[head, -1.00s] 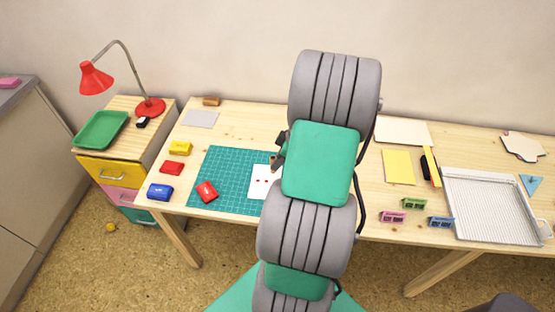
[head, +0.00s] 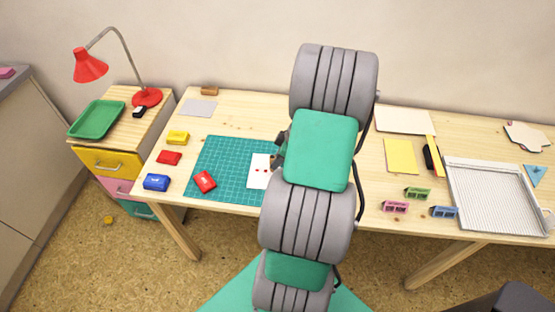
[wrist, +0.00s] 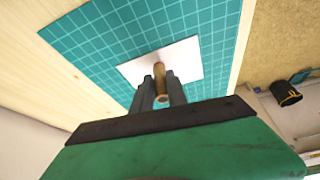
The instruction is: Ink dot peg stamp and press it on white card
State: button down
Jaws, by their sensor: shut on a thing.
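My gripper (wrist: 161,88) is shut on the dot peg stamp (wrist: 160,82), a slim wooden peg. Its far end looks reddish and points toward the white card (wrist: 193,62). I cannot tell whether the peg touches the card. In the head view the white card (head: 256,183) lies on the green cutting mat (head: 226,160) and shows two red dots. My gripper (head: 277,157) is partly hidden by my arm at the card's upper right, and the peg is hard to make out there. A red inkpad (head: 204,181) sits on the mat left of the card.
Yellow (head: 178,138), red (head: 169,158) and blue (head: 156,182) pads line the table's left end. Small pink, green and blue blocks (head: 417,193) and a ribbed white tray (head: 492,197) are at right. My arm hides the middle of the table.

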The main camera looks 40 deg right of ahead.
jog(key=shift+f+b, duration=0.45)
jog(key=shift+f, duration=0.1)
dwell(0.4)
jog(key=shift+s+a+f, duration=0.1)
jog(key=shift+f, duration=0.05)
dwell(1.3)
jog(key=shift+r, duration=0.7)
jog(key=shift+r, duration=0.2)
jog(key=shift+r+p, duration=1.8)
jog(key=shift+r, duration=0.8)
